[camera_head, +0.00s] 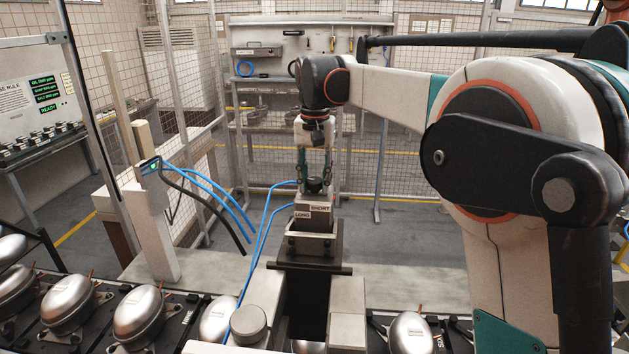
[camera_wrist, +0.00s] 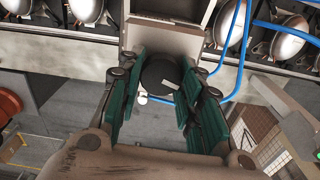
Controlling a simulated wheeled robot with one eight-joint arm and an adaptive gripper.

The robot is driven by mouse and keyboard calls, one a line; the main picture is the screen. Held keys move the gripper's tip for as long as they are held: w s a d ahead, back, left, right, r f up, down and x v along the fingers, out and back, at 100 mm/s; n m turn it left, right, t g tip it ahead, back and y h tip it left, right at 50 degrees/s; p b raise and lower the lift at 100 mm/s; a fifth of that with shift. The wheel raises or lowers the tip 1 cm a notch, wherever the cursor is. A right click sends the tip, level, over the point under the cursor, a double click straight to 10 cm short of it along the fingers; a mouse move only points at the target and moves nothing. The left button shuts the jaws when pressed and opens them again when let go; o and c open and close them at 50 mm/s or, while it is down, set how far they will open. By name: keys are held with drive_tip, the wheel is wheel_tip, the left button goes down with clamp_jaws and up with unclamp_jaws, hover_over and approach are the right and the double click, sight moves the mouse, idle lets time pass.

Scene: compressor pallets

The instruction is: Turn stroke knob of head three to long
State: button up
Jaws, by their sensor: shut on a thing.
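The stroke knob (camera_wrist: 160,72) is a black round knob. In the wrist view it sits between the green-padded fingers of my gripper (camera_wrist: 162,85), which is shut on it. In the head view my gripper (camera_head: 316,172) points down onto the knob (camera_head: 316,186), on top of a head unit (camera_head: 313,243). The unit has a label plate (camera_head: 313,211) with LONG at left and SHORT at right. The knob's pointer direction is hidden by the fingers and too small to tell. No head number is readable.
Several silver compressors (camera_head: 140,312) stand in a row along the front conveyor. Blue hoses (camera_head: 262,240) run beside the head unit on the left. A grey post (camera_head: 152,215) with a green light stands further left. A wire mesh fence (camera_head: 400,160) and workbench are behind.

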sight(316, 180)
drive_tip(key=m, duration=0.7)
drive_tip(key=shift+d+b, duration=0.1)
drive_tip(key=shift+b, duration=0.2)
idle(0.4)
drive_tip(key=o, duration=1.1)
drive_tip(key=shift+r, duration=0.1)
wheel_tip(316, 180, up, 12)
drive_tip(key=shift+f, duration=0.1)
drive_tip(key=shift+s, duration=0.1)
